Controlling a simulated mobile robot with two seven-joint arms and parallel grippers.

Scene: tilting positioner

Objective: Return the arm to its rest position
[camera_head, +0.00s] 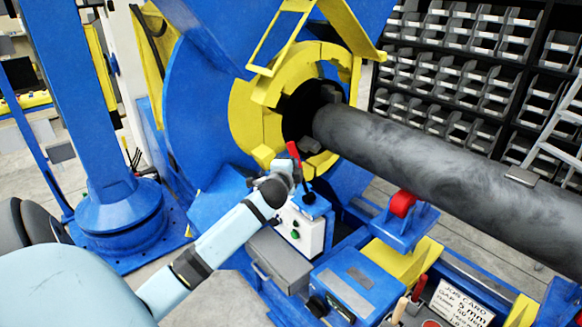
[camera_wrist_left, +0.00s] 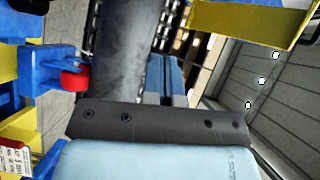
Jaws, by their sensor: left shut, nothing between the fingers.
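My left arm, light blue with dark bands, reaches in from the lower left of the head view. Its left gripper (camera_head: 284,168) is at the end, shut and empty, in front of the positioner. A lever with a red grip (camera_head: 293,153) stands right beside the gripper, above a control box (camera_head: 298,228) with a green button. I cannot tell whether the gripper touches the lever. The fingertips are hard to make out. In the wrist view my own pale blue casing and a dark bar fill the bottom. My right gripper is not in view.
A thick dark pipe (camera_head: 435,165) runs from the yellow chuck (camera_head: 244,115) to the right, above a red roller (camera_head: 402,204). The pipe also shows in the wrist view (camera_wrist_left: 118,65).

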